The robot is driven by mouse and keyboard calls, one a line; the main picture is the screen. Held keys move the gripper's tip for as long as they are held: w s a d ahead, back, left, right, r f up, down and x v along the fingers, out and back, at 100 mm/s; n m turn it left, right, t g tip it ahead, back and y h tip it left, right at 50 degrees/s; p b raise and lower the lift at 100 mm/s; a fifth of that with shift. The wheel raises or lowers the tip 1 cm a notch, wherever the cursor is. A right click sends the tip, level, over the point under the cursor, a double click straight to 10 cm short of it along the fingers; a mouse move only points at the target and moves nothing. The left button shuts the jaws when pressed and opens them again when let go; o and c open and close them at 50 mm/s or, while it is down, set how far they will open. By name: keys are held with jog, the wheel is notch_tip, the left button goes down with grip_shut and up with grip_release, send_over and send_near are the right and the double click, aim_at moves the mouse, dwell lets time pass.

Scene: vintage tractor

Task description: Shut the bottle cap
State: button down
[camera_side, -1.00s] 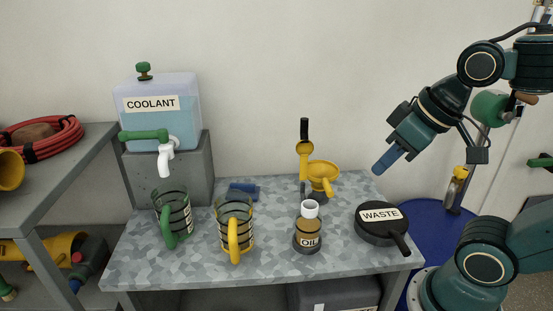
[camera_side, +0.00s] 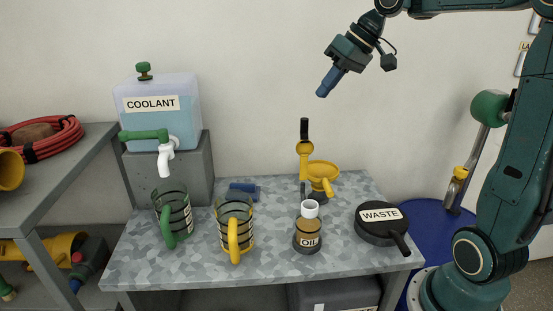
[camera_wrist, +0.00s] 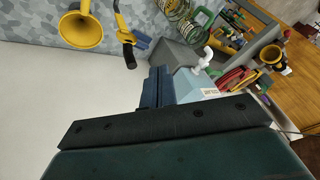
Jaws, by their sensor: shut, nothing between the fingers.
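The oil bottle (camera_side: 308,236) stands upright near the front of the table, with an "OIL" label and a white neck (camera_side: 310,208). A dark, upright piece shows just behind and left of the neck; I cannot tell clearly whether this is its cap, tipped open. My gripper (camera_side: 321,94) is high above the back of the table, in front of the wall, well above the bottle. Its blue fingers are shut and empty. In the wrist view the closed fingers (camera_wrist: 157,88) point toward the coolant tank. I cannot make out the bottle in that view.
A yellow funnel (camera_side: 323,171) on a stand is behind the bottle. The black waste pan (camera_side: 381,226) is to its right, two mugs (camera_side: 234,226) (camera_side: 173,217) to its left. The coolant tank (camera_side: 158,110) stands back left. A blue cylinder (camera_side: 244,191) lies near the table's back.

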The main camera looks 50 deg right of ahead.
jog(key=d+f+y, duration=0.1)
jog(key=d+f, duration=0.1)
jog(key=d, duration=1.2)
jog(key=shift+w+d+f+y, duration=0.3)
jog(key=shift+w, duration=0.05)
jog(key=shift+f, duration=0.1)
jog(key=w+a+f, duration=0.5)
jog(key=a+f, duration=0.2)
jog(key=a, duration=0.1)
jog(key=shift+w+f, duration=0.2)
jog(key=shift+f, duration=0.15)
jog(key=shift+s, duration=0.15)
jog(key=shift+s+a, duration=0.15)
jog(key=shift+a, duration=0.1)
